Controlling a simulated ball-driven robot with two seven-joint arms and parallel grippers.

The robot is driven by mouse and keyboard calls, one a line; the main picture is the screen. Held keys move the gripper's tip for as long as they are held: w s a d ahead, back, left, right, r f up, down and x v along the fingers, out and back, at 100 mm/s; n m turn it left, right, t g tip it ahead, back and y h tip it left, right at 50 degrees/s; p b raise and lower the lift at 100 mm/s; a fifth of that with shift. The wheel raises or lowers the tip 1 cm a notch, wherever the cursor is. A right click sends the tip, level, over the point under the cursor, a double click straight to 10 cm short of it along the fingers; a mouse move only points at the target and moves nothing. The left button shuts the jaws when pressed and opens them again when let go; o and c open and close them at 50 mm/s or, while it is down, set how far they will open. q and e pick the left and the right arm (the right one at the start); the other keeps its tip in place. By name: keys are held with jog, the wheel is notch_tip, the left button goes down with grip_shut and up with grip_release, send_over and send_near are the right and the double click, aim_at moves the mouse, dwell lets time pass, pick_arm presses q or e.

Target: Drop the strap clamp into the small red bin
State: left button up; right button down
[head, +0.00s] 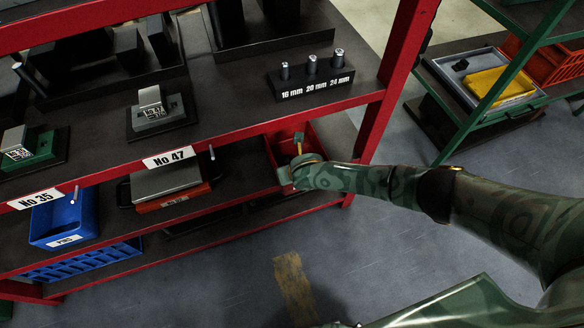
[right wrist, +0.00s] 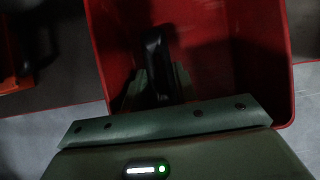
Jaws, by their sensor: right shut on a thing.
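The small red bin (head: 315,136) stands on the lower shelf, below the deck with the sockets. My right arm reaches in from the right, with its hand at the bin's mouth. In the right wrist view the red bin (right wrist: 232,48) lies under my right gripper (right wrist: 158,88). The gripper is shut on a dark, elongated part (right wrist: 153,50), which looks like the strap clamp. The clamp shows over the bin's inside, but its lower end and its height above the floor are hard to tell in the shadow. My left gripper is not in view.
A red rack post (head: 398,60) stands just right of the bin. The shelf edge with the No 47 label (head: 168,158) runs above the lower deck. A blue bin (head: 64,220) marked PINS stands at the left. Sockets (head: 311,66) stand on the upper shelf.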

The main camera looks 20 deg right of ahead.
jog(key=c, duration=1.1)
grip_release()
jog(key=shift+f, duration=0.15)
jog(key=shift+r, duration=0.25)
jog(key=p+v, duration=0.4)
jog(key=v, duration=0.1)
jog(key=w+p+v, duration=0.1)
jog(key=p+v, duration=0.1)
jog(key=v, duration=0.1)
jog(key=shift+w+r, duration=0.1)
jog(key=shift+r, duration=0.2)
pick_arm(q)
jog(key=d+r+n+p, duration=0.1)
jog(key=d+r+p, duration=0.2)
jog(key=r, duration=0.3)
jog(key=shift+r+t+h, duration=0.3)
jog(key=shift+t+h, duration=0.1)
pick_arm(e)
jog(key=v, duration=0.5)
jog(key=shift+s+f, duration=0.3)
jog(key=shift+s, duration=0.05)
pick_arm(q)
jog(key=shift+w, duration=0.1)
